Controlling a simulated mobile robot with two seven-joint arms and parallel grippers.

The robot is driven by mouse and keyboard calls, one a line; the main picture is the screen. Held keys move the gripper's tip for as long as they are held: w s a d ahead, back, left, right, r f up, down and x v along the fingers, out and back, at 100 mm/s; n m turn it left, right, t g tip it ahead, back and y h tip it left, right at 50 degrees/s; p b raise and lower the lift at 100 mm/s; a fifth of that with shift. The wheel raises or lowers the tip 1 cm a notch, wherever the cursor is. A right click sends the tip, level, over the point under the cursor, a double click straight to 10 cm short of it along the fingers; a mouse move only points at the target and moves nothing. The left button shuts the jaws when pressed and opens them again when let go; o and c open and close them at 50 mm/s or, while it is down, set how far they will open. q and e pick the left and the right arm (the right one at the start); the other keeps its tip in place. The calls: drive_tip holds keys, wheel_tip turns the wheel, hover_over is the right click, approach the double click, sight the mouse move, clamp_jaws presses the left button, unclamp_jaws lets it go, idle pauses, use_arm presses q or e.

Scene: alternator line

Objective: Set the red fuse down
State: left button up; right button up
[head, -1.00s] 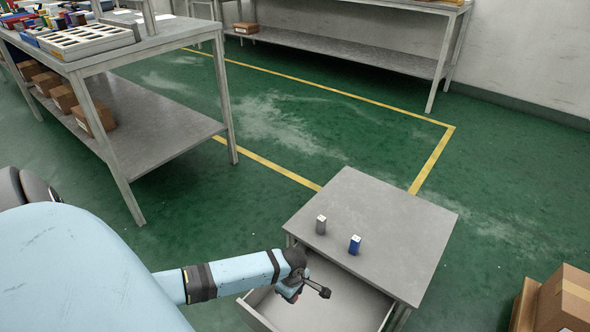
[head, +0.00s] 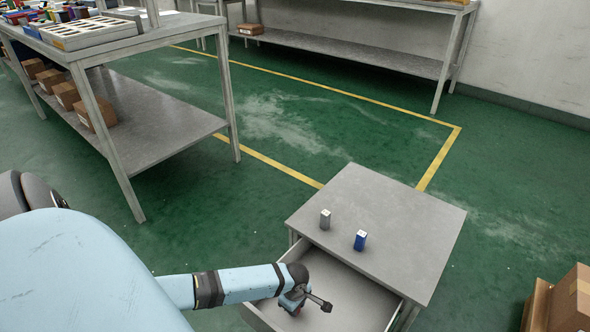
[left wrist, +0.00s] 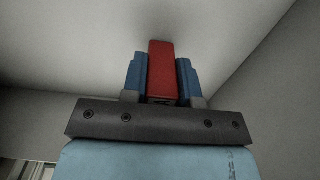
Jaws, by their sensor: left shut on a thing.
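The red fuse (left wrist: 161,68) is a red block held between the blue fingertips of my left gripper (left wrist: 160,80) in the left wrist view. In the head view my left gripper (head: 295,303) reaches into the open drawer (head: 352,304) of a small grey cabinet, and only a speck of red shows under it. The pale drawer floor fills much of the left wrist view near the fuse. I cannot tell whether the fuse touches that floor. My right gripper is not in view.
A grey fuse (head: 325,220) and a blue fuse (head: 360,240) stand upright on the cabinet top (head: 395,225). The drawer looks otherwise empty where visible. A workbench (head: 165,123) stands at the left. Cardboard boxes (head: 572,300) are at the lower right.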

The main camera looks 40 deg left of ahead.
use_arm(q)
drive_tip(key=o, duration=0.9)
drive_tip(key=shift+f, duration=0.1)
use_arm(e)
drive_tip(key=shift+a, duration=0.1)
use_arm(q)
wheel_tip(320, 180, up, 2)
drive_tip(key=shift+r+p, duration=0.25)
drive_tip(key=shift+p, duration=0.45)
wheel_tip(320, 180, up, 6)
drive_tip(key=p, duration=0.3)
drive_tip(key=shift+f, duration=0.2)
wheel_tip(320, 180, up, 4)
drive_tip(key=shift+r+p, duration=0.1)
drive_tip(key=shift+p, duration=0.9)
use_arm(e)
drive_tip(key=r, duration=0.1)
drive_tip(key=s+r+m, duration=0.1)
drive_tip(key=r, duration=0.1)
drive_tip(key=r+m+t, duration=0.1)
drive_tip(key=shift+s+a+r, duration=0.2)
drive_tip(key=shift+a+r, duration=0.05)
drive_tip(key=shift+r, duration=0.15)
